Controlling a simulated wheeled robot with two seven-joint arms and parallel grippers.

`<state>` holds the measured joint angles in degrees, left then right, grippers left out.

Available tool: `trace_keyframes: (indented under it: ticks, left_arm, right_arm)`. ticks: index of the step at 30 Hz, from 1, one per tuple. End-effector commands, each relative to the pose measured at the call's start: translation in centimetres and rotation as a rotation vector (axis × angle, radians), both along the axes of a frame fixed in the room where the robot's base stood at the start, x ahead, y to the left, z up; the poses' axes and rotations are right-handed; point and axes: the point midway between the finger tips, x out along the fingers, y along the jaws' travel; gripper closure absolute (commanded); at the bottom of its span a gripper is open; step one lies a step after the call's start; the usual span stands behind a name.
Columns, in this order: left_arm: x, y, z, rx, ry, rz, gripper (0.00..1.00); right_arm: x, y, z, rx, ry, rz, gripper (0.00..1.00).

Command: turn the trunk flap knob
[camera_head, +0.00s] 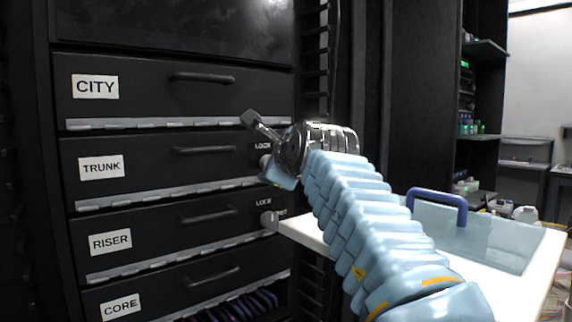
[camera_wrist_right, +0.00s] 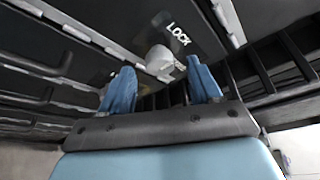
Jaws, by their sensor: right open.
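The trunk flap (camera_head: 160,165) is a black panel labelled TRUNK with a bar handle, and it is closed. Its pale knob (camera_head: 264,161) sits at the right end beside a LOCK label, partly hidden by my right gripper (camera_head: 279,174). In the right wrist view a white knob (camera_wrist_right: 160,60) beside a LOCK label shows ahead, between the two blue fingers of my right gripper (camera_wrist_right: 161,68). The fingers are apart, one on each side of the knob in the picture. I cannot tell whether they touch it. My left gripper is out of view.
Flaps labelled CITY (camera_head: 145,88), RISER (camera_head: 160,235) and CORE (camera_head: 165,288) are above and below. The riser knob (camera_head: 268,219) is close below my gripper. A white table (camera_head: 309,232) with a blue-handled clear case (camera_head: 495,243) stands at right.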

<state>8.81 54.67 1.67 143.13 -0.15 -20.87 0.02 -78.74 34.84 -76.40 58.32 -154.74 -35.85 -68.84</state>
Motion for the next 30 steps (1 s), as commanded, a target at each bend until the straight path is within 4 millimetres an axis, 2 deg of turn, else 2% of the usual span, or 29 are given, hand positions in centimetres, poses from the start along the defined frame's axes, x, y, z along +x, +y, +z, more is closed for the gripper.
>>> trace_keyframes:
  ticks: [1, 9, 15, 20, 30]
  left_arm:
    - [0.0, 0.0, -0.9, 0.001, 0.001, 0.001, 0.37]
    - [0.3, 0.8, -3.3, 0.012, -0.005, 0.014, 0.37]
    - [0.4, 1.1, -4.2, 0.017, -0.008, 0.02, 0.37]
    - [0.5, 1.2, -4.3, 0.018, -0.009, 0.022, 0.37]
    - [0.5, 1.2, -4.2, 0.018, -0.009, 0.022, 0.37]
  right_arm:
    - [-1.1, -0.2, -0.2, 0.002, 0.0, 0.005, 0.37]
    - [-7.3, -2.0, 1.1, 0.001, -0.001, 0.004, 0.37]
    - [-10.2, -3.0, 1.9, 0.0, 0.0, 0.002, 0.37]
    - [-10.9, -3.3, 2.2, 0.001, 0.002, 0.001, 0.37]
    - [-10.9, -3.3, 2.3, 0.0, 0.002, 0.0, 0.37]
